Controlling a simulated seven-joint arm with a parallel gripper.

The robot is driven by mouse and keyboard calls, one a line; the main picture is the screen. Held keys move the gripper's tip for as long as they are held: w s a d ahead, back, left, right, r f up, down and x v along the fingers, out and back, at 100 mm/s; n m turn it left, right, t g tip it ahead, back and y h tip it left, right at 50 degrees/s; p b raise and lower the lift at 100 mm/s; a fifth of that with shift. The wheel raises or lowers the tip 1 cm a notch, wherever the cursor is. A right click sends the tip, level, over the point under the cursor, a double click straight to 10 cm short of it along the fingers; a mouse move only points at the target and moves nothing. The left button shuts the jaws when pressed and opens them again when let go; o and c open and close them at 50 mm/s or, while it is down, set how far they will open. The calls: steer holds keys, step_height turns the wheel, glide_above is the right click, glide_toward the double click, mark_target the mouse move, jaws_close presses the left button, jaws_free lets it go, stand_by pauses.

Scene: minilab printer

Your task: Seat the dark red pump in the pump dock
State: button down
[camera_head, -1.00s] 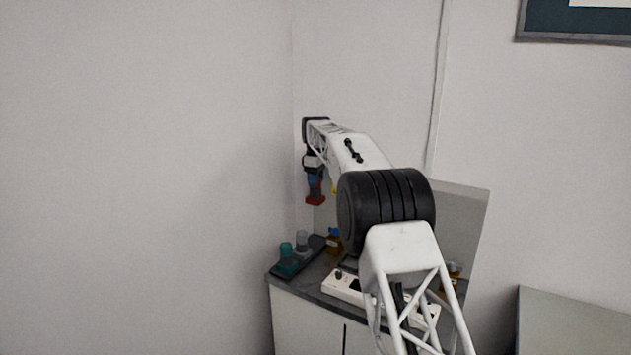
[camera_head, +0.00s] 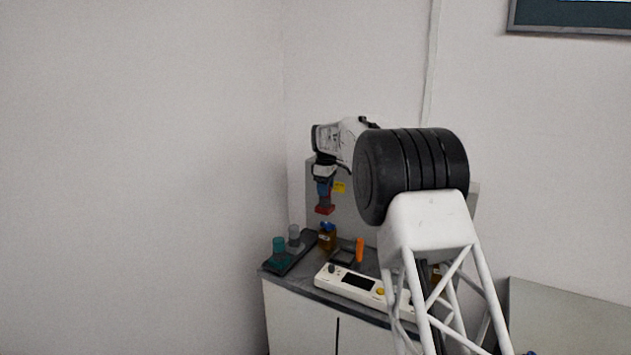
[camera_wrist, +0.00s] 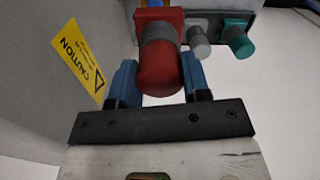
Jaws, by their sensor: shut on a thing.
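The dark red pump (camera_head: 325,210) hangs in the air above the cabinet top in the head view, below my gripper (camera_head: 323,187). In the wrist view the pump (camera_wrist: 160,66) is between the two blue fingers of my gripper (camera_wrist: 159,84), which is shut on it. A dark tray (camera_head: 303,252) lies below and to the left, holding a teal pump (camera_head: 279,245) and a grey pump (camera_head: 294,234). A small dark square holder (camera_head: 343,257) lies below, slightly right. I cannot tell which of these is the pump dock.
An amber bottle with a blue cap (camera_head: 327,238) stands almost directly below the pump. An orange cylinder (camera_head: 360,249) stands beside the square holder. A white control box (camera_head: 345,282) lies along the front edge. A grey panel with a yellow caution label (camera_head: 339,187) rises behind.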

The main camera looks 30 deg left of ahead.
steer(key=s+d+f, duration=0.4)
steer(key=d, duration=0.6)
steer(key=shift+f, duration=0.15)
steer(key=shift+d+f, duration=0.1)
steer(key=shift+f, duration=0.05)
steer(key=shift+f, duration=2.55)
steer(key=shift+f, duration=0.6)
steer(key=shift+f, duration=0.3)
steer(key=shift+f, duration=0.65)
steer(key=shift+f, duration=0.35)
steer(key=shift+f, duration=0.15)
